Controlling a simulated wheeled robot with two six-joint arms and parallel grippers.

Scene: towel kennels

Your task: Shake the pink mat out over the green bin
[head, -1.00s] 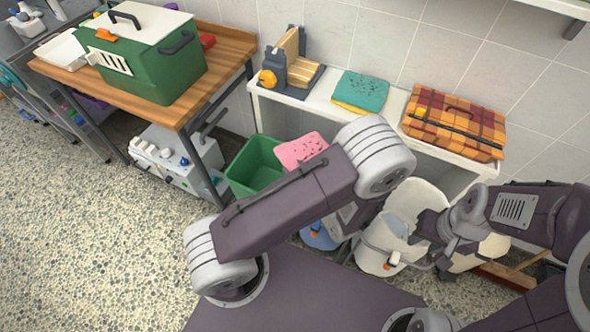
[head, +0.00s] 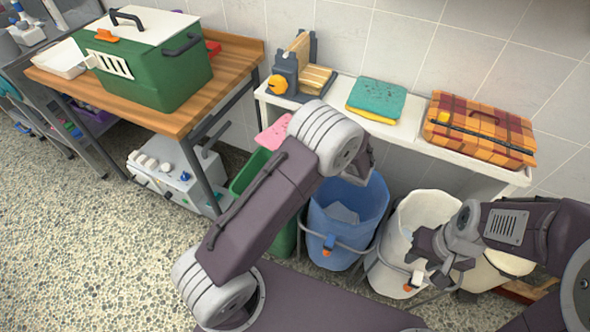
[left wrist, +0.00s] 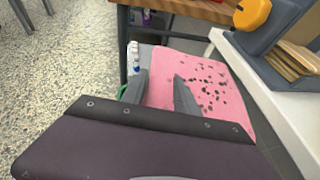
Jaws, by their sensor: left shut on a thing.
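The pink mat (head: 273,134), dotted with dark specks, shows partly past my left arm in the head view. It fills the middle of the left wrist view (left wrist: 205,85). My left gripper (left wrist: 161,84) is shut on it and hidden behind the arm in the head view. The green bin (head: 247,172) stands on the floor between the wooden table and white bench, partly covered by my left arm. The mat shows just above its back edge. A sliver of the bin shows in the left wrist view (left wrist: 122,91). My right gripper (head: 424,250) is by a white bucket; its fingers are unclear.
A blue bucket (head: 347,215) and the white bucket (head: 415,215) stand right of the green bin. The white bench (head: 410,130) holds a teal-and-yellow item (head: 376,99) and a plaid case (head: 480,130). A green carrier (head: 150,65) sits on the wooden table. The floor at left is clear.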

